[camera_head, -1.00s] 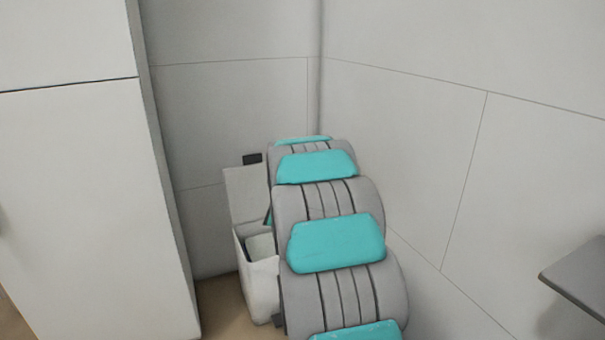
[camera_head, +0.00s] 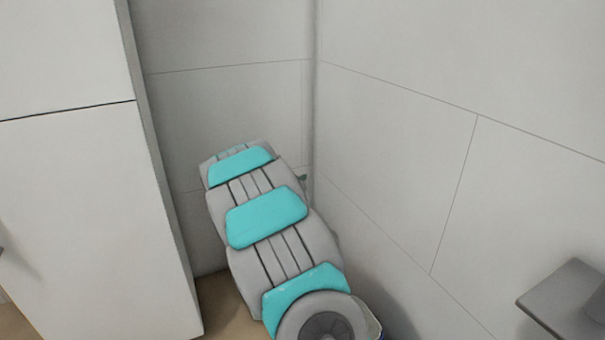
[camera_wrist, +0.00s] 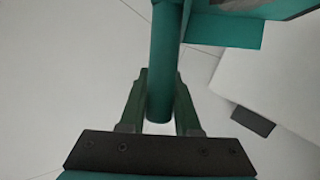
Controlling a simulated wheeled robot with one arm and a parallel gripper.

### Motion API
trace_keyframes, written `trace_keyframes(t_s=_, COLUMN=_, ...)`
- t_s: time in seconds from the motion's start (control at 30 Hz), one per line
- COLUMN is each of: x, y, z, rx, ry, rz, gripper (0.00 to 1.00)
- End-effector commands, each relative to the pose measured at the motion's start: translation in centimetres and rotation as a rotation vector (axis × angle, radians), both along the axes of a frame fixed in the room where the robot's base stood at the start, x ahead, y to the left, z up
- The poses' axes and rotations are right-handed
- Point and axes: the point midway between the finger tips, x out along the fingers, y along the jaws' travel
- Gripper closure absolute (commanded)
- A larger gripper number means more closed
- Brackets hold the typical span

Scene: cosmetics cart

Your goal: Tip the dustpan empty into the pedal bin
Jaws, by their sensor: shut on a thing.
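In the wrist view, my gripper (camera_wrist: 160,88) is shut on the round teal handle of the dustpan (camera_wrist: 213,29). The pan part is at the top right, cut off by the frame edge, with a grey patch on it that may be its load. The white pedal bin (camera_wrist: 275,78) shows in part at the right of the wrist view, with a dark tab on its edge. In the head view my arm hides the bin and most or all of the dustpan.
A tall white cabinet (camera_head: 95,215) stands at the left. Pale panelled walls (camera_head: 400,130) meet in a corner behind my arm. A grey ledge (camera_head: 570,300) juts in at the lower right. A small pale, blue-edged thing (camera_head: 374,322) peeks out beside my arm, unclear what.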

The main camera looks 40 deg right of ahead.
Motion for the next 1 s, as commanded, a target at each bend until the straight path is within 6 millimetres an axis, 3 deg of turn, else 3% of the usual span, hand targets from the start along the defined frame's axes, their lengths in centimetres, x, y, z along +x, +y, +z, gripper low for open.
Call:
trace_keyframes(t_s=0.33, x=1.6, y=1.6, z=1.2, rx=-0.110, ry=0.108, rz=0.001, gripper=1.00)
trace_keyframes(t_s=1.0, x=3.9, y=4.0, z=1.1, rx=-0.241, ry=0.241, rz=0.004, gripper=1.00)
